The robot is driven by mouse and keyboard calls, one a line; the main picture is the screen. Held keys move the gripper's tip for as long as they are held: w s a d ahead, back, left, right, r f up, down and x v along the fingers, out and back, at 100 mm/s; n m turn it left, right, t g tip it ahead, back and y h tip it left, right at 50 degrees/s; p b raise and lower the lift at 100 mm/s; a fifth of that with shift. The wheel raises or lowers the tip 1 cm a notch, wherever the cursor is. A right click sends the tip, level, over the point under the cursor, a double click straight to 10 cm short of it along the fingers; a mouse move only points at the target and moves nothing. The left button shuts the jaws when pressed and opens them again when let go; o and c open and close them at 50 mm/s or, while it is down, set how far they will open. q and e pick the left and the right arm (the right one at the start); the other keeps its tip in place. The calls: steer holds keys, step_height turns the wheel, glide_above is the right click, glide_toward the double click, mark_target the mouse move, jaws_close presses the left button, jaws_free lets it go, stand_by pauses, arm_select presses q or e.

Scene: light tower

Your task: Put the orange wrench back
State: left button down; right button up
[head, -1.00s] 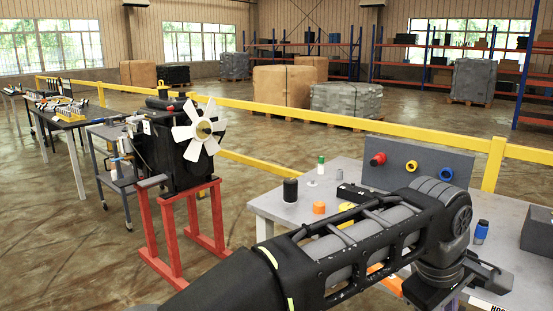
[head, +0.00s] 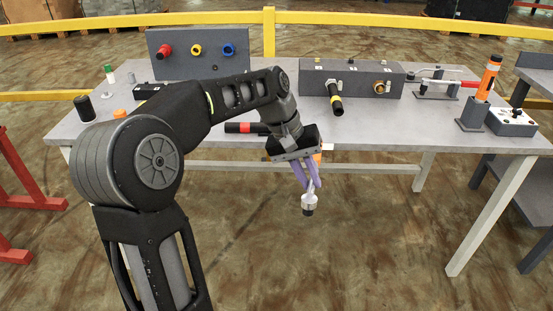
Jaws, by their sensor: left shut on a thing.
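My left gripper (head: 306,178) has purple fingers and points down in front of the table's front edge. It is shut on a small silver piece with a black lower end (head: 309,202), which hangs below the fingertips over the floor. I cannot tell what this piece is. No whole orange wrench can be made out. A small orange patch (head: 317,158) shows just behind my gripper at the table edge, mostly hidden. My right gripper is not in view.
The grey table (head: 400,128) holds a panel with red, yellow and blue fittings (head: 197,50), a grey box (head: 350,77) with a black-yellow handle, a red-handled clamp (head: 437,83) and a white switch box (head: 512,122). A black-red cylinder (head: 245,127) lies behind my arm.

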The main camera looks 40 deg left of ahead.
arm_select(q)
steer(key=d+f+m+g+p, duration=0.1)
steer(key=d+f+m+p, duration=0.1)
steer(key=d+f, duration=0.4)
steer(key=d+f+m+g+p, duration=0.1)
steer(key=d+f+m, duration=0.3)
steer(key=f, duration=1)
steer(key=d+p, duration=0.1)
steer(key=d, duration=0.1)
steer(key=shift+d+f, duration=0.15)
steer(key=shift+d, duration=0.2)
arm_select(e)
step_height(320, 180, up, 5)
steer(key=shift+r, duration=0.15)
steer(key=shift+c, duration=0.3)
